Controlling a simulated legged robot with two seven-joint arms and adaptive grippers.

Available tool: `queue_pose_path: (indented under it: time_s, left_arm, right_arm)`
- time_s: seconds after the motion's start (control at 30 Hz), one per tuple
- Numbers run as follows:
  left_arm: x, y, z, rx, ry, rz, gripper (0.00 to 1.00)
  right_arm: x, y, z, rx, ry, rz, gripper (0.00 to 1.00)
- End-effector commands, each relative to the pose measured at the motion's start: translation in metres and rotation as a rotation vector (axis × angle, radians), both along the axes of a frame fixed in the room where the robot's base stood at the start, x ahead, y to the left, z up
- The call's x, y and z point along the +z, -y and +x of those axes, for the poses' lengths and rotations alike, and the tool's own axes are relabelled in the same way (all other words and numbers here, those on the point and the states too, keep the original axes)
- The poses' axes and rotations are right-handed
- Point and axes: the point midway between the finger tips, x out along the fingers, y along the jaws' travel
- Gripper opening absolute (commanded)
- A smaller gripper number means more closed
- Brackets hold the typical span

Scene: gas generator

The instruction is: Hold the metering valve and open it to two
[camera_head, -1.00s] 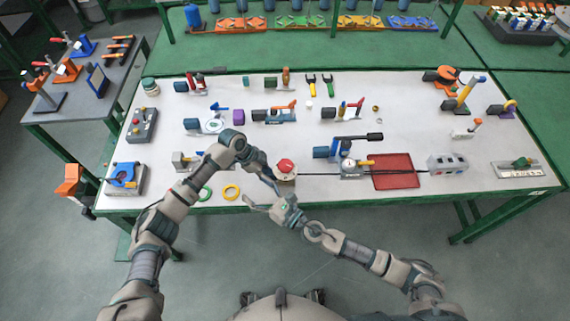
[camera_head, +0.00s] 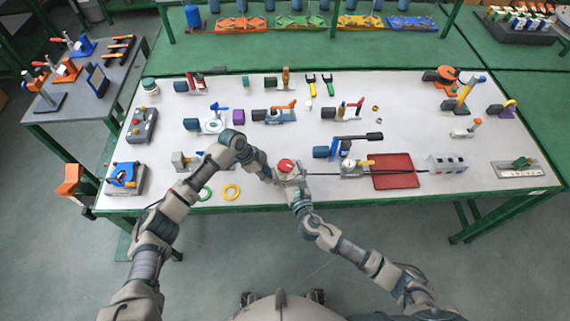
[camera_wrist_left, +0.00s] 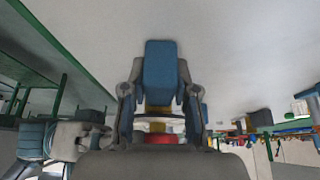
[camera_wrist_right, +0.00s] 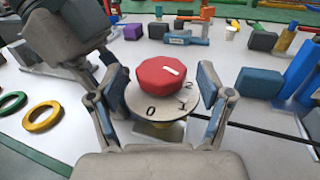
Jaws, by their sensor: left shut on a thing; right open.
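The metering valve has a red knob (camera_head: 286,165) above a pale dial near the table's front edge. In the right wrist view the knob (camera_wrist_right: 160,74) has a short white mark, and the dial (camera_wrist_right: 152,104) shows 0, 1 and 2. Which number the mark meets is unclear. My left gripper (camera_head: 269,174) is shut on the valve; the left wrist view shows its fingers on either side of the blue body (camera_wrist_left: 160,72). My right gripper (camera_head: 291,180) is open, its fingers on both sides of the knob, with gaps visible. The right arm partly hides the valve in the head view.
A green ring (camera_head: 205,194) and a yellow ring (camera_head: 231,192) lie left of the valve. To the right are a blue gauge device (camera_head: 322,152), a red mat (camera_head: 394,171) and a grey box (camera_head: 447,163). A dark cable runs along the table beside the valve.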

Motion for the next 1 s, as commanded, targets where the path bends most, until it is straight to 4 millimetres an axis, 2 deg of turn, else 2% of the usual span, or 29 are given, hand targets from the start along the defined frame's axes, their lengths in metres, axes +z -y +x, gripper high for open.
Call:
queue_pose_path:
  time_s: [0.1, 0.2, 0.47, 0.57, 0.73, 1.0]
  left_arm:
    - [0.000, -0.001, 0.000, 0.001, 0.001, 0.001, 0.00]
    - [0.000, -0.001, 0.000, 0.001, 0.001, 0.001, 0.00]
    - [0.000, -0.001, 0.000, 0.002, 0.001, 0.001, 0.00]
    - [0.000, -0.001, 0.000, 0.002, 0.001, 0.001, 0.00]
    - [0.000, -0.001, 0.000, 0.002, 0.001, 0.001, 0.00]
    - [0.000, -0.001, 0.000, 0.002, 0.001, 0.001, 0.00]
  right_arm:
    - [0.000, -0.004, 0.013, -0.001, 0.001, 0.000, 0.79]
    - [-0.001, -0.005, 0.018, -0.001, -0.001, 0.001, 0.79]
    - [0.000, -0.006, 0.020, 0.000, -0.001, 0.001, 0.79]
    - [0.000, -0.006, 0.020, 0.000, -0.001, 0.001, 0.59]
    - [0.000, -0.006, 0.020, 0.001, -0.001, 0.001, 0.17]
    - [0.000, -0.006, 0.020, 0.021, 0.000, 0.000, 0.17]
